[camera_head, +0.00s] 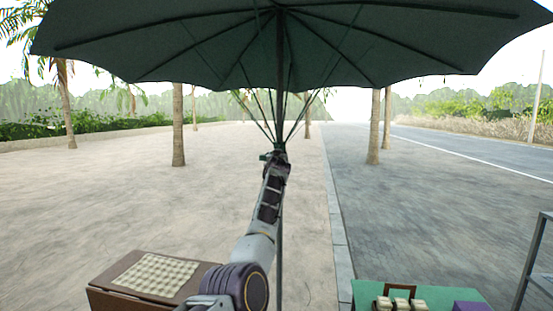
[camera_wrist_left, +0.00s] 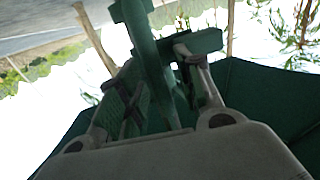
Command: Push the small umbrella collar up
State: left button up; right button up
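The dark green umbrella (camera_head: 200,45) is spread open overhead on its upright pole (camera_head: 280,75). Its thin struts slope down to the small collar (camera_wrist_left: 205,42), which in the head view sits at my gripper and is largely hidden there. My left gripper (camera_head: 274,158) is up at the pole where the struts meet. In the left wrist view my left gripper (camera_wrist_left: 155,62) has its fingers drawn in on both sides of the green collar and pole, and looks shut on the collar. Exact finger contact is partly hidden. My right gripper is in neither view.
A brown box (camera_head: 110,290) with a checked cloth stands at lower left. A green table (camera_head: 365,292) with small items stands at lower right, near a grey metal frame (camera_head: 530,262). Palm trunks (camera_head: 178,125) stand farther back. The paving between is clear.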

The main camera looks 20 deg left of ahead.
pick_arm(q)
jog(key=shift+s+d, duration=0.1)
jog(key=shift+s, duration=0.05)
jog(key=v, duration=1.1)
jog(key=shift+s, duration=0.3)
dwell(1.0)
jog(key=shift+d+r, duration=0.1)
jog(key=shift+r, duration=0.05)
dwell(0.5)
